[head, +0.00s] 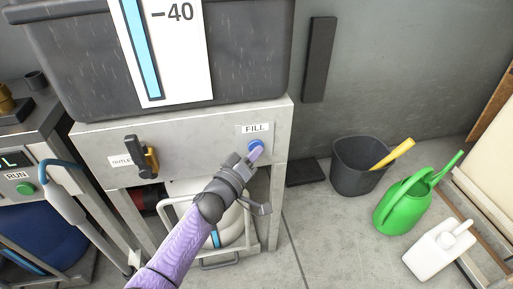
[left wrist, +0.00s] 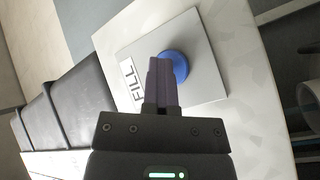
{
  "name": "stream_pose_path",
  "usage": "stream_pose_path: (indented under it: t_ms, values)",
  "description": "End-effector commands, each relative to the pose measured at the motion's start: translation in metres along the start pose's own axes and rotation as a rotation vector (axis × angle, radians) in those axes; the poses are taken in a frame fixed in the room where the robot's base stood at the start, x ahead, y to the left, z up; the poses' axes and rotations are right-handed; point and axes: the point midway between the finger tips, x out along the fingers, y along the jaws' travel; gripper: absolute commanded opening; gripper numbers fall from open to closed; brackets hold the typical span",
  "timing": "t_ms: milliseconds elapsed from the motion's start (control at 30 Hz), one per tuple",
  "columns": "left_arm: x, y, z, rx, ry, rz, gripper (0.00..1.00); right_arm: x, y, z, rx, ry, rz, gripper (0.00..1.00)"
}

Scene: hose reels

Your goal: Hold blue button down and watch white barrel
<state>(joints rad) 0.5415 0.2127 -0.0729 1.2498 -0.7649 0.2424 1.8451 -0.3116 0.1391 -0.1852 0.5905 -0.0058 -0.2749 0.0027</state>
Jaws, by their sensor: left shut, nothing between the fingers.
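The blue button (head: 256,145) is on the front panel of the grey stand, below the FILL label (head: 255,128). My left gripper (head: 254,154) is shut and empty, its fingertips at the button. In the left wrist view the closed fingers (left wrist: 160,64) overlap the left edge of the blue button (left wrist: 179,66). I cannot tell whether they touch it or whether it is pressed in. The white barrel (head: 234,222) stands under the panel inside the frame, partly hidden by my left arm. A blue strip shows low on its front. My right gripper is out of view.
Above the panel is a dark tank (head: 248,62) with a blue level strip and a -40 mark. A handled outlet valve (head: 140,156) sits left of the button.

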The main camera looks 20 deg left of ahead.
Motion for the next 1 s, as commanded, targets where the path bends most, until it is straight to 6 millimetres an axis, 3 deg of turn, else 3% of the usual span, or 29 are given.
stream_pose_path:
  t_ms: [1000]
  values:
    - [0.0000, -0.0002, -0.0005, 0.000, 0.001, -0.001, 0.00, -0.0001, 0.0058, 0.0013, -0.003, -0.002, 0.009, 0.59]
